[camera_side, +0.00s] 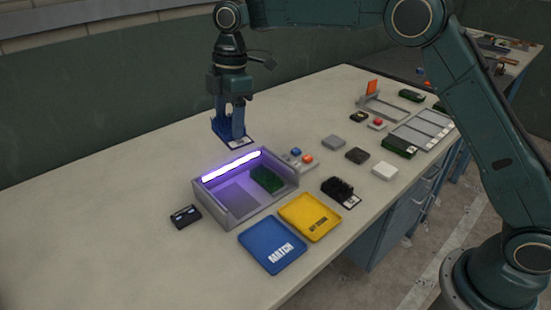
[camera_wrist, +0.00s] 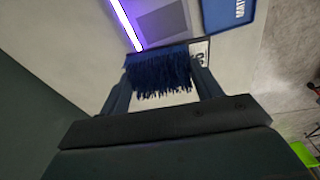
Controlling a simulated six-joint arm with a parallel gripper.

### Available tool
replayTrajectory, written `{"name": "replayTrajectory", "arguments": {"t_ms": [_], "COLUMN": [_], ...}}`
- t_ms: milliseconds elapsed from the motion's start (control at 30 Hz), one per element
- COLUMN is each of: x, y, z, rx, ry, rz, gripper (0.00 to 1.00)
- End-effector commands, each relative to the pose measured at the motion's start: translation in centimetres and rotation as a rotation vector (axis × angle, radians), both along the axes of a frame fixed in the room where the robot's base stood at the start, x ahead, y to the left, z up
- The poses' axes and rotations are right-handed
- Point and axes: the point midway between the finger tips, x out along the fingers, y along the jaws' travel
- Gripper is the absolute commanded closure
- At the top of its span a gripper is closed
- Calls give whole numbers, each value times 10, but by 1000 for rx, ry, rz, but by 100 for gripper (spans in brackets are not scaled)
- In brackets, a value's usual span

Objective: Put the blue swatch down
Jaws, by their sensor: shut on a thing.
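My gripper (camera_side: 232,128) is shut on the blue swatch (camera_side: 217,127), a tuft of blue turf on a backing with a white label. It is held above the table, behind the light box (camera_side: 237,218). In the wrist view the blue swatch (camera_wrist: 158,75) hangs between the fingers, its label partly hidden by the right finger. The light box has a glowing violet tube (camera_side: 231,166). A dark green swatch (camera_side: 267,179) lies in its right part, and a grey patch (camera_side: 238,198) lies bare on the left. The blue MATCH tray (camera_side: 262,254) and a yellow tray (camera_side: 298,224) are empty in front.
A small black device (camera_side: 185,216) lies left of the box. A button panel (camera_side: 292,163) stands behind its right end. A black swatch (camera_side: 338,188) and several small blocks lie to the right, with racks (camera_side: 423,130) beyond. The left table top is clear.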

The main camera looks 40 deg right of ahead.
Motion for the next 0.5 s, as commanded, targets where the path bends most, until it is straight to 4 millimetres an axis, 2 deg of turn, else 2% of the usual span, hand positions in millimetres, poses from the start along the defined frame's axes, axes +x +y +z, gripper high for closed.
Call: {"name": "replayTrajectory", "arguments": {"t_ms": [200,500], "x": [4,4], "y": [8,9], "z": [5,7], "rx": [1,0], "ry": [0,0], "rz": [107,130], "gripper": [60,60]}}
